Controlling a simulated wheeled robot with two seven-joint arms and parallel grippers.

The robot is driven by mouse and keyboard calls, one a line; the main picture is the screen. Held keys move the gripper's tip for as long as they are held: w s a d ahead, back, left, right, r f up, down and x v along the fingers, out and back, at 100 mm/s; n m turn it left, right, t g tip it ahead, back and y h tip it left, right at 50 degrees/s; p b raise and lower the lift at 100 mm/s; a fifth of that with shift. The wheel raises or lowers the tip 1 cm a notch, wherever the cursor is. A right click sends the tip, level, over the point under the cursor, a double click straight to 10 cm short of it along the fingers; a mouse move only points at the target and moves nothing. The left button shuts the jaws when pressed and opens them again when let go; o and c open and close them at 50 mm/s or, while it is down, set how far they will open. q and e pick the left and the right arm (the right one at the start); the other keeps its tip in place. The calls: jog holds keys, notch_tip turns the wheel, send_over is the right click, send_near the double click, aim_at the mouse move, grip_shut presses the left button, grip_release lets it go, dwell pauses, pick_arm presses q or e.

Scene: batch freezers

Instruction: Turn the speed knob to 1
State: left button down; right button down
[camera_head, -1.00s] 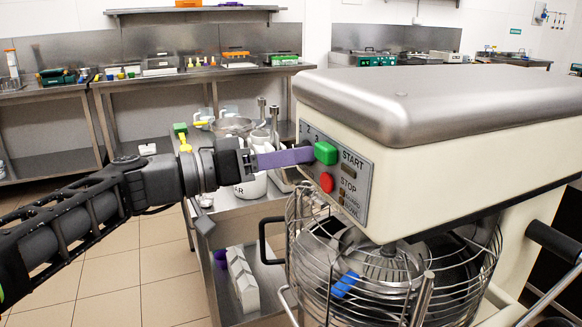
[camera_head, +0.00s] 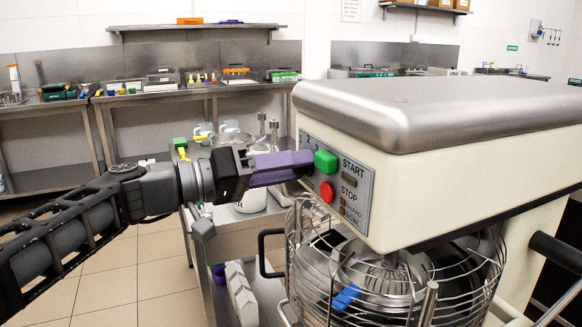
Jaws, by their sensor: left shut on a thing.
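The mixer's control panel (camera_head: 352,200) is on the left face of its cream head, with a green START button (camera_head: 326,161) and a red STOP button (camera_head: 327,192). Part of a number scale shows at the panel's upper left, above my fingers. My left gripper (camera_head: 304,164) comes in from the left, its purple fingers reaching the panel's left part beside the green button. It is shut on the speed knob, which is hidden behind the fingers. I cannot read the knob's setting. My right gripper is not in view.
The wire bowl guard (camera_head: 310,262) and a blue piece (camera_head: 346,297) are below the mixer head. A steel cart (camera_head: 222,262) with containers stands behind my left gripper. Steel counters (camera_head: 180,92) line the back wall. Tiled floor at lower left is clear.

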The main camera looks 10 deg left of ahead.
pick_arm(q)
jog(key=c, duration=1)
grip_release()
jog(key=shift+c, duration=0.2)
jog(key=shift+a, duration=0.1)
jog(key=v, duration=0.7)
jog(key=shift+s+a+b, duration=0.25)
jog(key=shift+a+b, duration=0.05)
